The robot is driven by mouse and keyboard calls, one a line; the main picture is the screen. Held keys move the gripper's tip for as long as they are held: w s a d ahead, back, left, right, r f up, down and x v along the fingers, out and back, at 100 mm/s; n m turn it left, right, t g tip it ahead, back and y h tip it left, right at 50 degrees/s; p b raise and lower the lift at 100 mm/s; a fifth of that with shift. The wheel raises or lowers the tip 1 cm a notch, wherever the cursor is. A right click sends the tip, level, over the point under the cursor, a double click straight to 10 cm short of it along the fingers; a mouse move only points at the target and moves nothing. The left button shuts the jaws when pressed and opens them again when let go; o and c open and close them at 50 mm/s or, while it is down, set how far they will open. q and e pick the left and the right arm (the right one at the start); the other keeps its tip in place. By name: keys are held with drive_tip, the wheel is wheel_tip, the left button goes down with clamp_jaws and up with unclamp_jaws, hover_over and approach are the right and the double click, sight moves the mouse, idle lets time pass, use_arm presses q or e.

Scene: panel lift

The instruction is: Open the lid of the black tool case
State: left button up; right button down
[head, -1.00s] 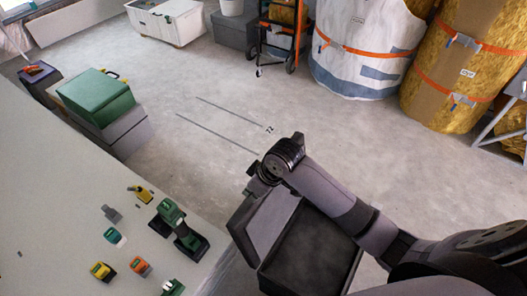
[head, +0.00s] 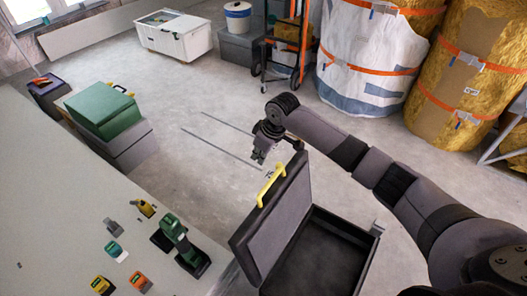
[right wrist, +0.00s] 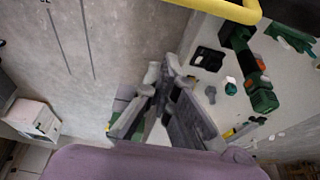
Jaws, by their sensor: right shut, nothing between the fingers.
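The black tool case (head: 320,258) is at the lower middle of the head view, its dark inside visible. Its lid (head: 276,218) stands raised at the left side of the case, clear of the base. A yellow handle (head: 270,186) is on the lid's top edge; a yellow bar, likely this handle (right wrist: 215,8), crosses the top of the right wrist view. My right gripper (head: 259,156) is shut and empty, beyond the handle and apart from it; its fingers (right wrist: 165,85) show in the right wrist view. My left gripper is not in view.
A pale table (head: 60,210) with a green drill (head: 178,240) and several small tools is at left. A green box (head: 103,108) stands behind it. Wrapped insulation rolls (head: 372,60) and a hand truck (head: 290,50) are at the back. The middle floor is clear.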

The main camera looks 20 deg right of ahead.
drive_tip(key=f, duration=0.1)
drive_tip(key=s+d+f+p, duration=0.1)
drive_tip(key=f, duration=0.1)
drive_tip(key=s+f, duration=0.1)
drive_tip(key=shift+d+f, duration=0.2)
drive_tip(key=shift+d, duration=0.05)
idle(0.3)
drive_tip(key=s+d+r+t+p, duration=0.1)
drive_tip(key=s+d+p, duration=0.4)
drive_tip(key=s+p, duration=0.1)
drive_tip(key=shift+s+d+r+y+p, duration=0.15)
drive_tip(key=shift+s+r+y+p, duration=0.25)
drive_tip(key=shift+s, duration=0.05)
